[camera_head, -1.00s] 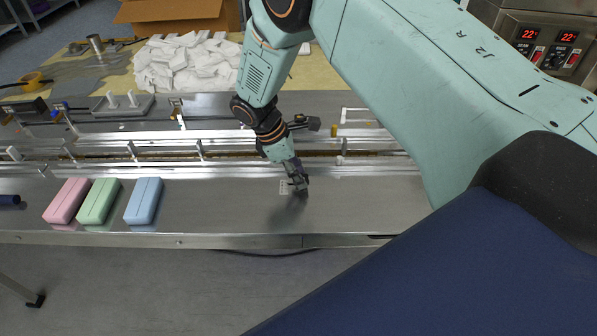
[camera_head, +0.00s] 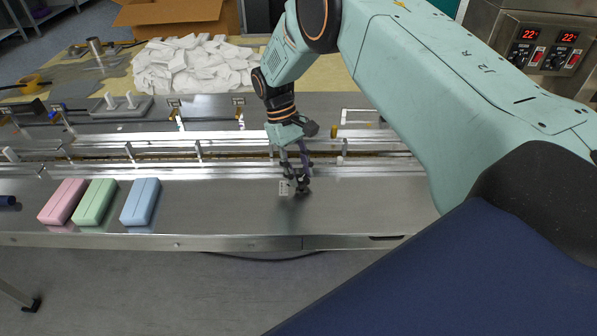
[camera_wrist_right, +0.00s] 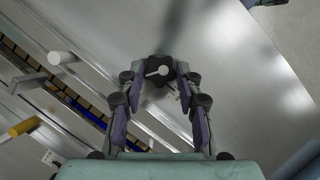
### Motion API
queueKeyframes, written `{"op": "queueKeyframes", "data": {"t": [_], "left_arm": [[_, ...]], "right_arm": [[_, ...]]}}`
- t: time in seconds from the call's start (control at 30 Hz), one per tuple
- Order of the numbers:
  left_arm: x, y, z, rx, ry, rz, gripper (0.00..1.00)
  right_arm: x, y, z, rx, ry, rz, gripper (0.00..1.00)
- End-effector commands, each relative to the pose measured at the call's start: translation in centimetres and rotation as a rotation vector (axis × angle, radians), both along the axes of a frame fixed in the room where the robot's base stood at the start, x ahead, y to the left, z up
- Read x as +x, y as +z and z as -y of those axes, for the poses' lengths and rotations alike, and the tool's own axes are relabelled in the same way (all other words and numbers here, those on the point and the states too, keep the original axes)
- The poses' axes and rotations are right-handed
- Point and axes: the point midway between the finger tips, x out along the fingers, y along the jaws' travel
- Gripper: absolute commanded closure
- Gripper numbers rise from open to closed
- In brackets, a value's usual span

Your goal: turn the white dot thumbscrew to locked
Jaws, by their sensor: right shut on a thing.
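The white dot thumbscrew (camera_wrist_right: 158,70) is a black lobed knob with a white dot and a short white line on top, in the upper middle of the wrist view. The line runs roughly left to right there. My right gripper (camera_wrist_right: 160,77) has one finger on each side of the knob and is shut on it. In the head view my right gripper (camera_head: 295,188) points down at the metal deck and hides most of the knob. A small white label plate (camera_head: 284,188) lies just left of the fingers. My left gripper is not in view.
Pink (camera_head: 63,202), green (camera_head: 95,202) and blue (camera_head: 140,202) blocks lie on the deck at left. Guide rails (camera_head: 220,155) run behind the gripper. White packets (camera_head: 185,65) are heaped at the back. The front deck between the blue block and gripper is clear.

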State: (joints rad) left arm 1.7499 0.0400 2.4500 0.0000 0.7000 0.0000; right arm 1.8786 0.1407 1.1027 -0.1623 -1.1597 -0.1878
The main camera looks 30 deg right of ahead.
Motion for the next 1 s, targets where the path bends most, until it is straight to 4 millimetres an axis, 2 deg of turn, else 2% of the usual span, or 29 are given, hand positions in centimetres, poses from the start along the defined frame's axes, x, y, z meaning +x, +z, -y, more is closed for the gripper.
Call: {"op": "queueKeyframes", "data": {"t": [0.6, 1.0], "left_arm": [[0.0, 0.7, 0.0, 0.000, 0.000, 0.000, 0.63], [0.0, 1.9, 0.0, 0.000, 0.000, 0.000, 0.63]], "right_arm": [[0.1, 0.3, 0.7, 0.001, -0.586, 0.006, 0.97], [0.0, 0.3, 1.0, 0.001, -0.891, 0.008, 0.97]]}}
